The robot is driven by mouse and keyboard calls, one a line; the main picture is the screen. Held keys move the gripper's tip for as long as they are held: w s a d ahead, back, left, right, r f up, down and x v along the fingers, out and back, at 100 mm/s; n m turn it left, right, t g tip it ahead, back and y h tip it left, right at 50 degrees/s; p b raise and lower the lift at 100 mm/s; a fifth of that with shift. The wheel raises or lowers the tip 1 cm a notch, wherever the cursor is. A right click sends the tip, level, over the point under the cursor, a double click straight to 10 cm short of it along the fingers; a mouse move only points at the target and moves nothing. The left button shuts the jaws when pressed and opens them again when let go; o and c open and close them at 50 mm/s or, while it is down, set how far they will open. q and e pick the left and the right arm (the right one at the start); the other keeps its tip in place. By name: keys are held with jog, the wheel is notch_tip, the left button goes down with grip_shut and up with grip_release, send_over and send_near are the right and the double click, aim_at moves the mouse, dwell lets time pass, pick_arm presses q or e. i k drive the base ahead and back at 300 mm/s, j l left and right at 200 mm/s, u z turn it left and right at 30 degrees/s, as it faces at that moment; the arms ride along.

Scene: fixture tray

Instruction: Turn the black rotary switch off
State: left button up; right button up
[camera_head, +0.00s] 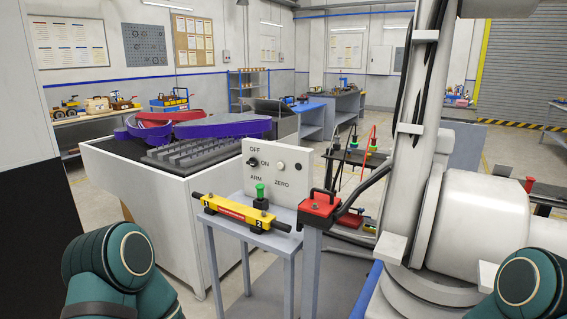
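A pale upright panel (268,184) stands on a small grey stand in the middle of the view. The black rotary switch (253,162) is on its left part, below the word OFF and beside the word ON, with ARM printed below. The switch is small here, and I cannot tell for certain which label its pointer faces. A light round knob (280,166) above the word ZERO and a small black round part (298,167) are to its right. Teal parts of my two arms show at the bottom left and bottom right. Neither gripper is in view.
A red-topped block with a black handle (319,203) stands to the right. A large white robot arm (440,210) is close on the right. A grey-white cabinet (165,220) is at left.

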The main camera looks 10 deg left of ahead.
aim_at(253, 162)
jog(key=i+j+z, duration=0.2)
jog(key=j+z, duration=0.2)
jog(key=j, duration=0.15)
jog(key=i+j+z, duration=0.2)
jog(key=i+j, duration=0.1)
jog(key=j, duration=0.4)
jog(key=i+j+z, duration=0.1)
jog(key=j, duration=0.4)
jog(key=i+j, duration=0.1)
jog(key=j, duration=0.45)
jog(key=i+j+z, duration=0.15)
jog(key=j, duration=0.35)
jog(key=k, duration=0.05)
